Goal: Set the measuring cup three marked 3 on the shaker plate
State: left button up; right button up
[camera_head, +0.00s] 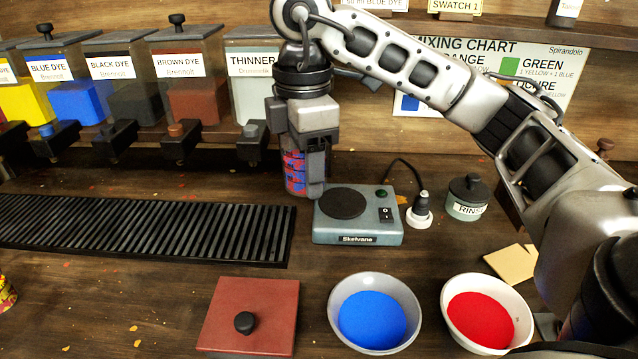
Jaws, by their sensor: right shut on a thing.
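My right gripper (305,180) comes down from the top centre, behind and left of the shaker. It is shut on a cup patterned in red and blue (295,172), which is upright; the gripper hides part of it, and no number can be read on it. The shaker, marked Skelvane (325,232), stands just right of and nearer than the cup. Its round black shaker plate (345,203) is bare. The cup is apart from the plate. I cannot tell whether the cup touches the bench. My left gripper is not in view.
A ribbed black drip rack (150,225) lies left of the shaker, below dye dispensers (190,85). In front are a red-brown lid (248,315), a bowl of blue (372,315) and a bowl of red (480,312). A rinse jar (467,198) stands right. A colourful object (5,293) shows at the left edge.

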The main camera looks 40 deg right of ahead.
jog(key=shift+w, duration=0.3)
jog(key=w+d+f, duration=0.3)
jog(key=d, duration=0.5)
send_over(343, 201)
jog(key=a, duration=0.1)
jog(key=f, duration=0.5)
jog(key=shift+s+f, duration=0.1)
jog(key=shift+s, duration=0.15)
jog(key=shift+w+d+f, duration=0.2)
jog(key=shift+d+f, duration=0.05)
jog(key=shift+f, duration=0.2)
jog(key=f, duration=0.1)
jog(key=f+p, duration=0.1)
jog(key=f, duration=0.1)
jog(key=shift+d+f, duration=0.1)
jog(key=shift+d, duration=0.2)
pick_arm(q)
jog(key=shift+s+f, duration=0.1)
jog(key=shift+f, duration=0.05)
pick_arm(e)
jog(key=shift+w+f, duration=0.1)
jog(key=shift+f, duration=0.2)
jog(key=shift+f, duration=0.1)
jog(key=o, duration=1.1)
jog(key=shift+c, duration=0.2)
